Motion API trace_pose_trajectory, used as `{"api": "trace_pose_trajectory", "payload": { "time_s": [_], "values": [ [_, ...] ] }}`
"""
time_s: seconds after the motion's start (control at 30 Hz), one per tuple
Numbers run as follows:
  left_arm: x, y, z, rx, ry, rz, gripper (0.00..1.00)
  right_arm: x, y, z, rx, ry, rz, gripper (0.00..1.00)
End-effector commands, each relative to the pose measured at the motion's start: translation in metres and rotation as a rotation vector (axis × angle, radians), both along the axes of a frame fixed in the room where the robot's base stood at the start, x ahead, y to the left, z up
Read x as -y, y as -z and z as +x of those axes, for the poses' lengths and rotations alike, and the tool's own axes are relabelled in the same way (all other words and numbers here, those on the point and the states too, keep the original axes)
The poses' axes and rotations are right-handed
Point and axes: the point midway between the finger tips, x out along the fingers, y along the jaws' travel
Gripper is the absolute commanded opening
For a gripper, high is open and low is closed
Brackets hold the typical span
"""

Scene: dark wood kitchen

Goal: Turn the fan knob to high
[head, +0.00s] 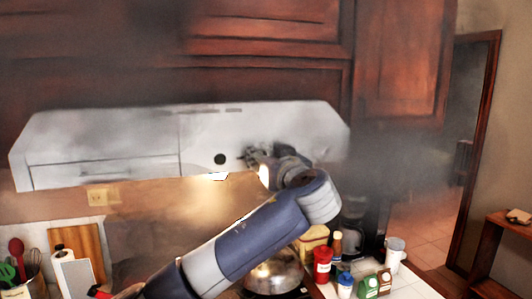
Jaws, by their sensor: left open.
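A white range hood (110,150) hangs under the dark wood cabinets in the head view. A small round black knob (220,159) shows on its front face; I cannot read its setting or see any label. My left gripper (256,155) is in front of the hood, a little to the right of this knob. It is open and small in the picture, and its fingers partly blend with the hood's face. I cannot tell whether it touches the hood or covers another control. My right gripper is out of view.
Greyish smoke hangs around the hood and cabinets. A shiny metal kettle (273,274) is below my left arm. Several bottles, including a red one (322,264), and a white canister (395,255) stand on the right counter. A cutting board (90,245) and utensils are at lower left.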

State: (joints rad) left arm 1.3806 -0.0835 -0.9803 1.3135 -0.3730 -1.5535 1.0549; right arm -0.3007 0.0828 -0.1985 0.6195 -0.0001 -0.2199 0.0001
Motion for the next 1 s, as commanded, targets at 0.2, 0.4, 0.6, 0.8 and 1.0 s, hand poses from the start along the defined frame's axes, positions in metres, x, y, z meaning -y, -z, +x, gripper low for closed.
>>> {"api": "trace_pose_trajectory", "payload": {
  "time_s": [0.2, 0.4, 0.6, 0.8, 1.0],
  "values": [
    [0.000, 0.000, 0.000, 0.000, 0.000, 0.000, 0.18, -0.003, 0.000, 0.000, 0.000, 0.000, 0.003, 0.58],
    [0.000, 0.000, 0.000, 0.000, 0.000, 0.000, 0.04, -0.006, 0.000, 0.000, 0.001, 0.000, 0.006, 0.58],
    [0.000, 0.002, 0.000, -0.008, 0.000, 0.022, 0.04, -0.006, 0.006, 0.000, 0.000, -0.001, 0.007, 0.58],
    [0.002, 0.005, 0.000, -0.036, 0.000, 0.104, 0.04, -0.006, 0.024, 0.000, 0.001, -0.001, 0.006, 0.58],
    [0.004, 0.006, 0.000, -0.084, 0.002, 0.256, 0.04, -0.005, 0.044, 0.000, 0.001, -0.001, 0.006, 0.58]
  ]
}}
